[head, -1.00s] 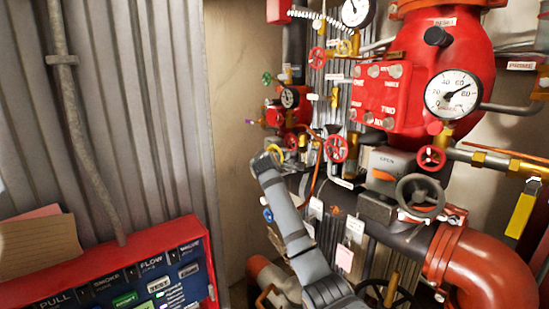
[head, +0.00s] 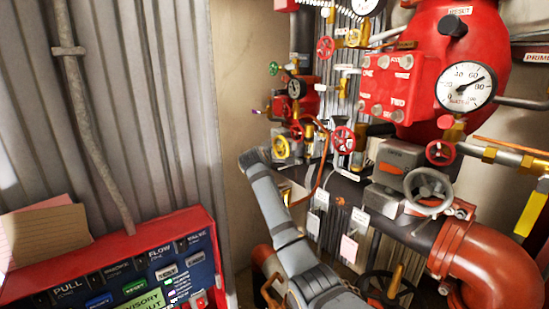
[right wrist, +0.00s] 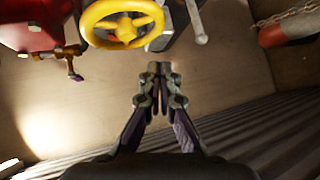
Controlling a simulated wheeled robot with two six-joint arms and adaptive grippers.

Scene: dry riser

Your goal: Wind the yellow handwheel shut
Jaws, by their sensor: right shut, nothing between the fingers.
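The yellow handwheel (head: 281,147) is on the pipework in the middle of the head view, just right of the end of my right arm. In the right wrist view the handwheel (right wrist: 125,27) is at the top, cut by the frame edge, with its rim, spokes and hub showing. My right gripper (right wrist: 158,70) is shut and empty. In that view its fingertips lie below and right of the wheel's rim, with a gap between them. In the head view the fingers are hidden beyond the wrist. My left gripper is in neither view.
Red handwheels (head: 343,139) and a small gauge (head: 296,88) crowd round the yellow wheel. A grey handwheel (head: 428,190) is further right. A red alarm panel (head: 110,262) stands lower left. Bare wall (head: 236,90) is left of the pipework.

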